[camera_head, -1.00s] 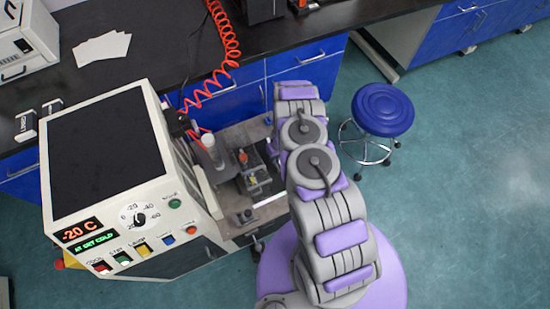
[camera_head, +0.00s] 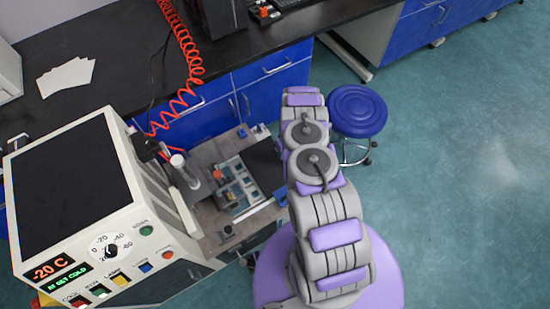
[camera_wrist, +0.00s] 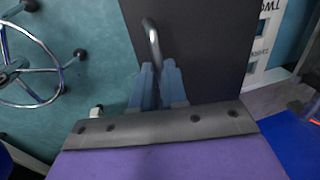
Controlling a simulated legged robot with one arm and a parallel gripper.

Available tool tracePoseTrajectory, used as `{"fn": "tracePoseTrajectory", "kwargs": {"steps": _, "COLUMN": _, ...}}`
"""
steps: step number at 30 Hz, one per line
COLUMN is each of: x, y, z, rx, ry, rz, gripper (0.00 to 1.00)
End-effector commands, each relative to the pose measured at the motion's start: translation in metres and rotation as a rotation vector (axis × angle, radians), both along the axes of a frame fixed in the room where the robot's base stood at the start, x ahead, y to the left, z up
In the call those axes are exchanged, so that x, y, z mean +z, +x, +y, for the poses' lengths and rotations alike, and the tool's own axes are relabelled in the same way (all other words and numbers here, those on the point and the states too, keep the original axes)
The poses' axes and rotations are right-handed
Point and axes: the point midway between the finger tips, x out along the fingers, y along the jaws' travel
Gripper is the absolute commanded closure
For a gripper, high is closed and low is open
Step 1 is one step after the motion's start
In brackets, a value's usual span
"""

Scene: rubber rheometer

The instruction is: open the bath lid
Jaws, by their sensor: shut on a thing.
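The bath lid is a flat dark panel (camera_head: 266,164) at the right of the machine's deck in the head view, partly behind my arm. The bath opening (camera_head: 236,188), with a light frame and small compartments inside, shows uncovered to its left. In the wrist view the lid (camera_wrist: 205,45) fills the upper middle, with a bent metal handle (camera_wrist: 152,38) on it. My gripper (camera_wrist: 160,66) has its two blue-grey fingers close together around the lower end of the handle, shut on it.
The white machine (camera_head: 70,180) with a dark top and a -20 C display stands at left. A grey post (camera_head: 184,172) rises from its deck beside the opening. A blue stool (camera_head: 357,110) stands right of my arm. Blue cabinets (camera_head: 272,90) line the back. Floor at right is clear.

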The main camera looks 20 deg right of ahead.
Motion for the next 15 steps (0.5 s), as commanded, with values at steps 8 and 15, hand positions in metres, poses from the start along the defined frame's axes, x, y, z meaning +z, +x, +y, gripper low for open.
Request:
{"fn": "tracePoseTrajectory", "kwargs": {"steps": 8, "x": -0.001, "y": 0.000, "z": -0.007, "rx": 0.002, "ry": -0.012, "rz": 0.006, "gripper": 1.00}}
{"fn": "tracePoseTrajectory", "kwargs": {"steps": 15, "x": -0.001, "y": 0.002, "z": -0.014, "rx": 0.001, "ry": 0.000, "rz": 0.001, "gripper": 1.00}}
